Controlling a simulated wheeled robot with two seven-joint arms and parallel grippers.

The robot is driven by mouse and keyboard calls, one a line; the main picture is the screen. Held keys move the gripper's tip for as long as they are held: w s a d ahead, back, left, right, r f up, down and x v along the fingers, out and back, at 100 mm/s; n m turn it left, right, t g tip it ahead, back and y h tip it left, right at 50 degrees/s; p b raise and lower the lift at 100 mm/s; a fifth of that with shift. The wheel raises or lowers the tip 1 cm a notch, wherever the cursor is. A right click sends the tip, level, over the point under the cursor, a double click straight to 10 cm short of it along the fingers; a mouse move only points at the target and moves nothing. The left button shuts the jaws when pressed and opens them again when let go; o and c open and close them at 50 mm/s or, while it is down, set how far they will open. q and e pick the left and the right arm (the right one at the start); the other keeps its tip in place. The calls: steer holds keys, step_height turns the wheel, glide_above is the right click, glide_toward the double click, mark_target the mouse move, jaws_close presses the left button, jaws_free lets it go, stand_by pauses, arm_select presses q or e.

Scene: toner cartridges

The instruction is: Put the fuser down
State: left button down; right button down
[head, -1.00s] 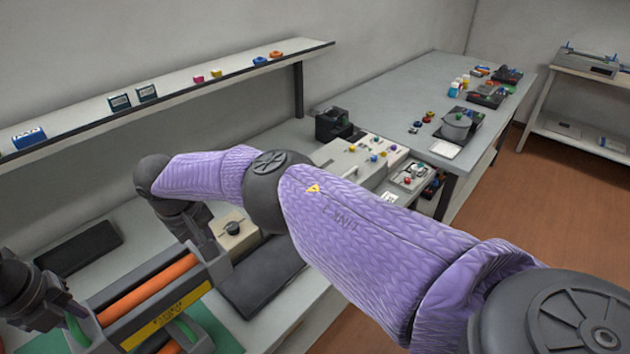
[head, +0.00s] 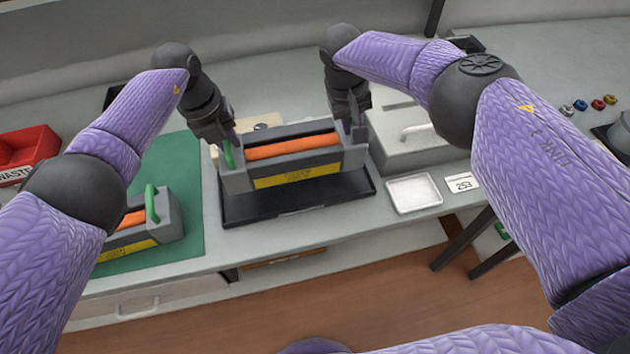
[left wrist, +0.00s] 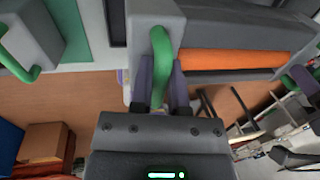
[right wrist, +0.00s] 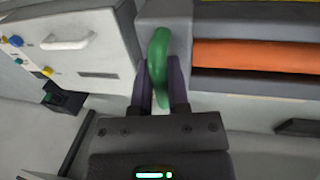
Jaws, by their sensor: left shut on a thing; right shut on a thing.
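The fuser (head: 295,148) is a grey block with an orange roller, a yellow label and green end handles. It is over a black tray (head: 310,208); I cannot tell whether it touches it. My left gripper (head: 229,145) is shut on its left green handle, which shows in the left wrist view (left wrist: 160,50). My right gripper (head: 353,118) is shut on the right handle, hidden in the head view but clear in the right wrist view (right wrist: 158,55). The fuser looks about level. A second, similar fuser (head: 160,218) stands on the green mat at the left.
The green mat (head: 185,160) lies left of the black tray. A red bin (head: 40,145) is at the far left. Right of the tray are a grey box with a handle (head: 395,150), a small pale tray (head: 413,193) and a number card (head: 462,186). The bench edge runs in front.

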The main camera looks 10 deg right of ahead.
arm_select(q)
steer(key=shift+a+f, duration=0.15)
steer(key=shift+f, duration=0.15)
arm_select(e)
steer(key=shift+f, duration=0.25)
arm_select(q)
steer(key=shift+r, duration=0.1)
arm_select(e)
steer(key=shift+r, duration=0.1)
